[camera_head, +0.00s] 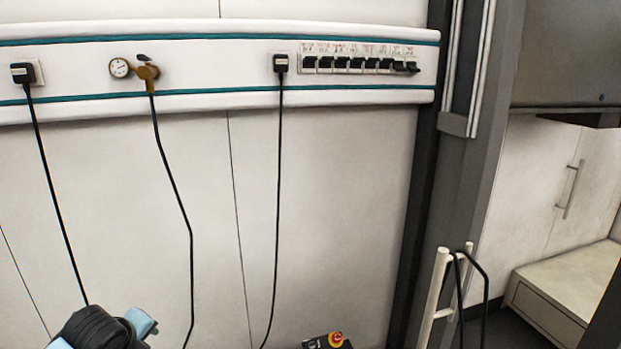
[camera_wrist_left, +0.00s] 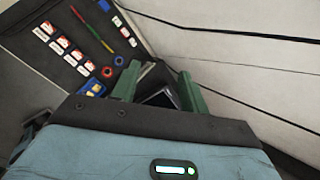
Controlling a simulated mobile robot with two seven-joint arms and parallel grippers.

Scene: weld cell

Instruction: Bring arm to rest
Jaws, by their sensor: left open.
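My left gripper (camera_wrist_left: 159,78) shows in the left wrist view with its two green fingers apart. Nothing is held between them. A small dark object with a grey edge shows in the gap behind the fingers; I cannot tell what it is. In the head view, a black and light blue part of my left arm is at the bottom left, below the wall strip; its fingers do not show there. My right gripper is in neither view.
A white wall rail (camera_head: 200,100) carries plugs, a gauge (camera_head: 120,68) and a row of switches (camera_head: 360,64). Black cables hang from it. A red and yellow button (camera_head: 336,339) is at the bottom. A dark panel with labels and coloured parts (camera_wrist_left: 75,50) lies left of the fingers.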

